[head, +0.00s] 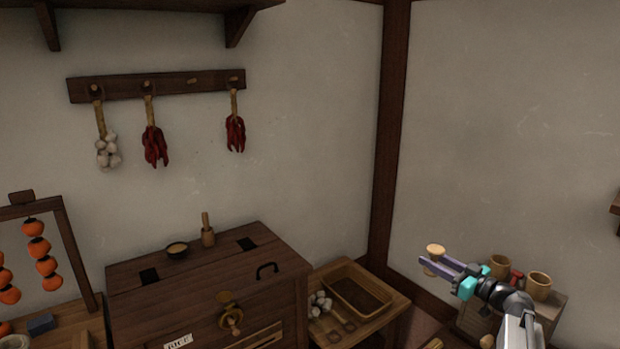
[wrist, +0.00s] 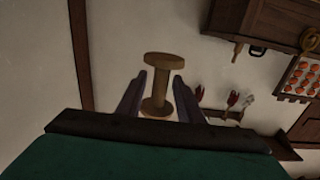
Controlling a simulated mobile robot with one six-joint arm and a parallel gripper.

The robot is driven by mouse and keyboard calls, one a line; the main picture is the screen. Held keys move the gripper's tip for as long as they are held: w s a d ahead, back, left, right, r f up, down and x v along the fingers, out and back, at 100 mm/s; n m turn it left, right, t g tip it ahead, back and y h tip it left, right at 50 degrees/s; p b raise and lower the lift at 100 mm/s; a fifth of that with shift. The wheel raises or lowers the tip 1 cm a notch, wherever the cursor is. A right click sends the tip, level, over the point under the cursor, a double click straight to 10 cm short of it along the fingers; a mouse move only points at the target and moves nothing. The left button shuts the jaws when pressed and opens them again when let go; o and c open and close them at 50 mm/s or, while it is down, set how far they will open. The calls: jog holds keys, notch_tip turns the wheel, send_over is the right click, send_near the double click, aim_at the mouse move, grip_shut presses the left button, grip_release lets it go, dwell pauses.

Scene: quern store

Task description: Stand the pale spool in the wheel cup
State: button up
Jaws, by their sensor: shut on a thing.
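The pale spool (head: 436,249) is light wood with flared ends, held in the air at the right of the head view. My gripper (head: 438,264) is shut on it. In the wrist view the spool (wrist: 158,85) shows its wide ends and narrow waist between the two purple fingers (wrist: 160,92). Two tan wooden cups, one farther left (head: 500,266) and one nearer right (head: 539,285), stand on a small stand beyond my arm. No wheel mark is legible on either, so I cannot tell which is the wheel cup. My arm hides part of the stand.
A small red thing (head: 516,277) stands between the cups. A dark wooden chest (head: 190,285) labelled RICE carries a bowl (head: 177,250) and a pestle-like piece (head: 207,230). A low table holds a rectangular tray (head: 345,272) and garlic bulbs (head: 320,302). Open air surrounds the spool.

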jog(key=s+a+f+n+g+y, duration=0.1)
jog(key=s+a+f, duration=0.2)
jog(key=a, duration=0.3)
jog(key=s+a+f+n+g+y+b, duration=0.1)
jog(key=s+a+f, duration=0.2)
jog(key=a, duration=0.4)
jog(key=s+a+f+n+g+y, duration=0.1)
jog(key=s+a+f+g+y, duration=0.1)
jog(key=s+a, duration=0.3)
jog(key=shift+s+a+f+n+b, duration=0.2)
jog(key=shift+a+f+n+b, duration=0.2)
jog(key=shift+a+f, duration=0.55)
